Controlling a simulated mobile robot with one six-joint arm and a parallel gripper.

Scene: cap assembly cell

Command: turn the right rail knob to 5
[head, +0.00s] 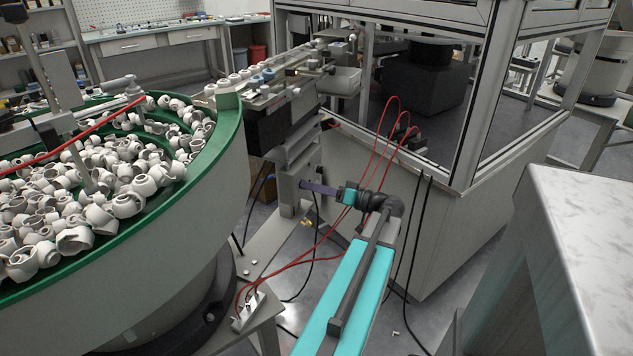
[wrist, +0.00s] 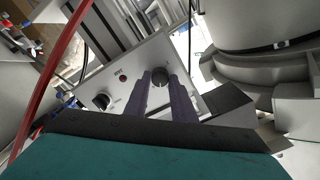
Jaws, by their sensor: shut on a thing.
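A dark round knob (wrist: 158,77) sits on the right of a pale control panel (wrist: 128,92) in the wrist view. My gripper (wrist: 159,80) has its two purple fingers on either side of this knob and is shut on it. The fingers hide part of the knob, and I cannot read its scale or setting. A second black knob (wrist: 102,101) with a pale surround is to the left on the same panel. In the head view, my gripper (head: 303,184) reaches left to a grey post under the rail; the knobs are hidden there.
A small red button (wrist: 123,77) lies between the knobs. A green-rimmed bowl feeder (head: 228,112) full of white caps is at the left in the head view. Red cables (head: 372,160) hang close to my arm. A glazed cell (head: 440,215) stands to the right.

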